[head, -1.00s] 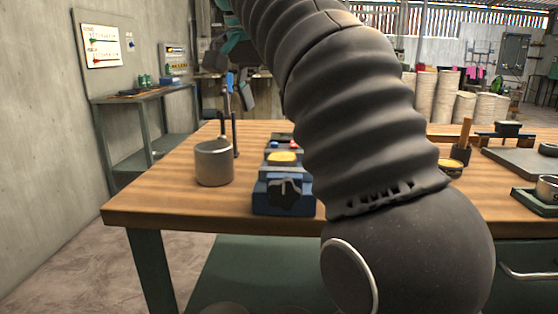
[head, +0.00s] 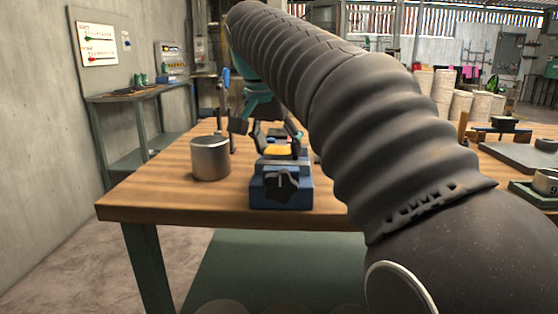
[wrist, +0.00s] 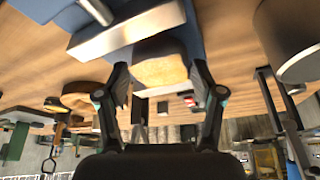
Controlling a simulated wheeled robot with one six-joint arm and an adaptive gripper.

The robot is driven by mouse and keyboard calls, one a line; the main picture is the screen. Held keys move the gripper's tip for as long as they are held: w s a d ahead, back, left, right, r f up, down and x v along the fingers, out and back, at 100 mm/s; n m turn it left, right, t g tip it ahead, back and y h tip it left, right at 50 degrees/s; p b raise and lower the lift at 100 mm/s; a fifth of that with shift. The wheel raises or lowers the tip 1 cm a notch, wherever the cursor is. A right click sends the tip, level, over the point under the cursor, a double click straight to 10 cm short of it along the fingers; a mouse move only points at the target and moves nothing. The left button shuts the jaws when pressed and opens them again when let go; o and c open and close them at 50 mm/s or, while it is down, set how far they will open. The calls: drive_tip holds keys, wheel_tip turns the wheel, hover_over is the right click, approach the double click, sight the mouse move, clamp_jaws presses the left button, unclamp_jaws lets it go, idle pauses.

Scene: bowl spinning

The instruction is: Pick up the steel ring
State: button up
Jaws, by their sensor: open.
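A short grey metal ring-like piece (head: 546,183) sits on a dark green base at the right edge of the head view, partly cut off; it may be the steel ring. My gripper (head: 268,132) is far to its left, over the blue vise (head: 282,192). In the wrist view my gripper (wrist: 160,88) is open, its two fingers apart with a yellowish block (wrist: 160,68) of the vise showing between and beyond them. I cannot tell whether the fingers touch it.
A grey metal cylinder (head: 210,160) stands left of the vise on the wooden table (head: 150,190), with upright rods behind it. A dark grey plate (head: 525,155) lies at the right. My arm hides the middle of the table.

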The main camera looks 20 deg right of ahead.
drive_tip(key=shift+w+d+f, duration=0.1)
drive_tip(key=shift+w+f, duration=0.05)
drive_tip(key=shift+f, duration=0.25)
drive_tip(key=c, duration=1.1)
drive_tip(key=shift+o, duration=0.2)
drive_tip(key=shift+r, duration=0.1)
